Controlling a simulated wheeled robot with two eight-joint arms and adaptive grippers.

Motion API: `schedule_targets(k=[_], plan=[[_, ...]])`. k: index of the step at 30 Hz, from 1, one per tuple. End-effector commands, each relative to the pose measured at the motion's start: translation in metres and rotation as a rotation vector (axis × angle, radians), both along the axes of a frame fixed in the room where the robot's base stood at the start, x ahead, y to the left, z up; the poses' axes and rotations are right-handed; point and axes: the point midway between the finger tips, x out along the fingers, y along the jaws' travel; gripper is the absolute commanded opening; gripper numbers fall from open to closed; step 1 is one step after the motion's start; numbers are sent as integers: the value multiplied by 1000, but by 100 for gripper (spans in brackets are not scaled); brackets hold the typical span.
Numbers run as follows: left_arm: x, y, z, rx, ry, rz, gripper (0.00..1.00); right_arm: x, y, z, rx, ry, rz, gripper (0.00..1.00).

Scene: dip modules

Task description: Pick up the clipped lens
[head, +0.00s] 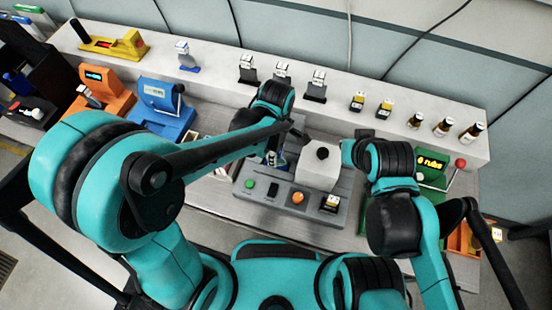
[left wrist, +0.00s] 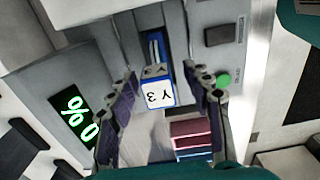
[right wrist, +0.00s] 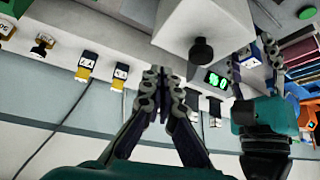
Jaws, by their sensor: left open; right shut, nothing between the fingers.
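A small white block with a blue base, marked "Y 3" (left wrist: 160,94), sits in a slot of the grey machine in the left wrist view. It may be the clipped lens; I cannot tell for certain. My left gripper (left wrist: 160,76) is open, with one finger on each side of the block and gaps visible. In the head view the left arm mostly hides this spot. My right gripper (right wrist: 164,76) is shut and empty, in front of the machine's white housing (head: 319,168) with its black knob.
The grey machine (head: 262,213) has a green and an orange button, and a yellow-black module (head: 331,203) at its front right. A white shelf behind holds several modules and bottles (head: 443,127). Orange (head: 107,92) and blue (head: 160,110) devices stand left, a green one (head: 432,172) right.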

Motion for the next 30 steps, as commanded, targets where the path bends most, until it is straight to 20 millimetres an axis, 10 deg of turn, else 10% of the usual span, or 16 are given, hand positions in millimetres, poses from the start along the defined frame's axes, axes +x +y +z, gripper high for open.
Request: schedule_targets(k=[14,21,30], plan=[[2,2,-35,0,-1,-1,50,0,0,-11,0,0,0,0],[2,2,-35,0,-1,-1,0,0,0,-11,0,0,0,0],[2,2,-34,0,-1,-1,0,0,0,-11,0,0,0,0]])
